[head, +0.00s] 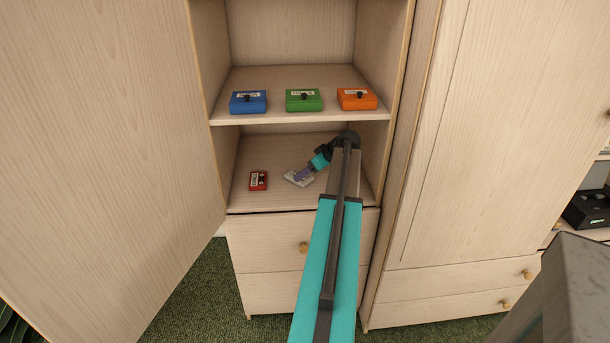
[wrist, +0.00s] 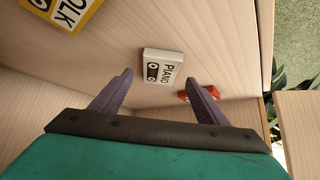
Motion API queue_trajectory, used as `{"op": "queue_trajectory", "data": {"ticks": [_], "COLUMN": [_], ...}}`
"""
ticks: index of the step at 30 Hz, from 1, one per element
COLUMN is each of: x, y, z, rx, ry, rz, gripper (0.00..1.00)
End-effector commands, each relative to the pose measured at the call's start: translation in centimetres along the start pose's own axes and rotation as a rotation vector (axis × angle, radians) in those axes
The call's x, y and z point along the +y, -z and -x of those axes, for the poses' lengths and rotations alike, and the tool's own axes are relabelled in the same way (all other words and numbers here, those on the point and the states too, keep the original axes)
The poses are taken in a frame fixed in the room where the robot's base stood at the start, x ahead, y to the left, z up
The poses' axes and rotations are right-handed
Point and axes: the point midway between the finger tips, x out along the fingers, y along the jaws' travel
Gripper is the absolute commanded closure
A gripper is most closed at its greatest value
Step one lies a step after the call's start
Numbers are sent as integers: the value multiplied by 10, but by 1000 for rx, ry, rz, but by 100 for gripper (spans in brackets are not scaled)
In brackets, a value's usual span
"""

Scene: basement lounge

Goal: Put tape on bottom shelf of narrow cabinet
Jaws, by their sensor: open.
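A white tape labelled PIANO (head: 297,180) lies flat on the bottom shelf (head: 275,200) of the narrow cabinet. It also shows in the wrist view (wrist: 163,65), just beyond and between the fingertips. My gripper (head: 304,174) reaches in from the right, low over that shelf. In the wrist view its two purple fingers (wrist: 160,79) are apart with nothing held between them. A red tape (head: 258,181) lies to the left on the same shelf; in the wrist view a finger partly covers it (wrist: 211,93). My arm hides the shelf's right part in the head view.
A yellow piece with lettering ending OLK (wrist: 62,14) is cut off at the wrist view's top left. Blue (head: 248,102), green (head: 304,100) and orange (head: 357,99) boxes stand on the shelf above. An open door (head: 110,130) stands left; drawers (head: 265,252) lie below.

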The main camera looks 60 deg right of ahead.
Motion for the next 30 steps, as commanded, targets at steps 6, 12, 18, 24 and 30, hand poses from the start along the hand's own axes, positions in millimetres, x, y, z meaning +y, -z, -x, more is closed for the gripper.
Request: {"op": "queue_trajectory", "data": {"ticks": [6, 12, 18, 24, 30], "x": [0, 0, 0, 0, 0], "y": [-1, 0, 0, 0, 0], "z": [28, 40, 40, 40, 40], "rx": [0, 0, 0, 0, 0], "ry": [-2, 0, 0, 0, 0], "rz": [0, 0, 0, 0, 0], "gripper": [32, 32, 32, 32, 32]}}
